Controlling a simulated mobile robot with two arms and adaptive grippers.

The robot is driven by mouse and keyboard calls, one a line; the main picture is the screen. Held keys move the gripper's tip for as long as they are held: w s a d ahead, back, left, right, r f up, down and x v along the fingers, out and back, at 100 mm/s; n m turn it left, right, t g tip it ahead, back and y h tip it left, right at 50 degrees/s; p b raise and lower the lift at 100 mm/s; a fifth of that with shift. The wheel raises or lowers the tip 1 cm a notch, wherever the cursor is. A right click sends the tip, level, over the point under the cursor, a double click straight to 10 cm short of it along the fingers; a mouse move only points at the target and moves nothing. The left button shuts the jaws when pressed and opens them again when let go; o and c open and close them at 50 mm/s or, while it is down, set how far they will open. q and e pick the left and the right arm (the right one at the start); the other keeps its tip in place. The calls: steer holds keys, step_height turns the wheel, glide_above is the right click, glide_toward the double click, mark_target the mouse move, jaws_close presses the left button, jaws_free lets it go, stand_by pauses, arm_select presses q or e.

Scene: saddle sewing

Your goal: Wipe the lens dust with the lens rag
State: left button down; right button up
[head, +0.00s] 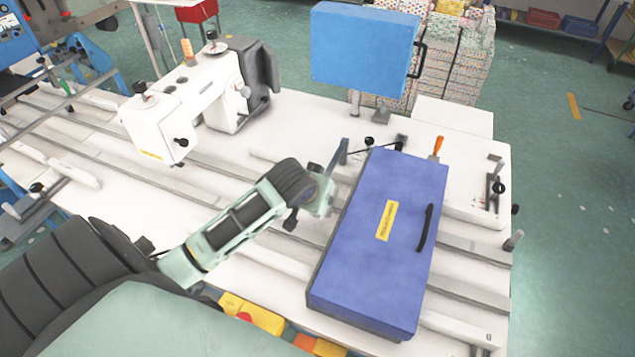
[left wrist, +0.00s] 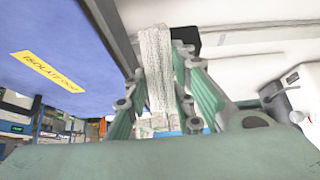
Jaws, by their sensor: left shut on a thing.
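My left gripper (head: 326,190) is above the white worktable, just left of the blue case (head: 370,260). In the left wrist view, its green fingers (left wrist: 158,95) are shut on a whitish woven strip of cloth, the lens rag (left wrist: 156,52). The rag stands between the two fingers, and its lower part is partly hidden by them. In the head view I cannot make out the rag. No lens dust can be told in either view. My right gripper is not in view.
The blue case with a yellow label (head: 387,221) also fills the upper left of the left wrist view (left wrist: 50,40), close beside the gripper. A white sewing machine (head: 185,105) stands behind left. A light-blue box (head: 362,48) stands at the back. An orange-handled tool (head: 438,146) is behind the case.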

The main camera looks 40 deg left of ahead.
arm_select(q)
steer(key=shift+w+a+r+p, duration=0.1)
steer(key=shift+w+a+p, duration=0.05)
steer(key=shift+w, duration=0.3)
steer(key=shift+w+a+r+p, duration=0.1)
steer(key=shift+w+a+p, duration=0.05)
steer(key=shift+w, duration=0.3)
steer(key=shift+s+d+f, duration=0.1)
steer(key=shift+s, duration=0.35)
steer(key=shift+s+d+f, duration=0.1)
steer(key=shift+s, duration=0.3)
steer(key=shift+s, duration=0.1)
steer(key=shift+s+d, duration=0.2)
steer(key=shift+s, duration=0.5)
steer(key=shift+s+d, duration=0.15)
steer(key=shift+s, duration=0.55)
steer(key=shift+w+d, duration=0.1)
steer(key=shift+d, duration=0.1)
steer(key=shift+w+d, duration=0.1)
steer(key=shift+d, duration=0.3)
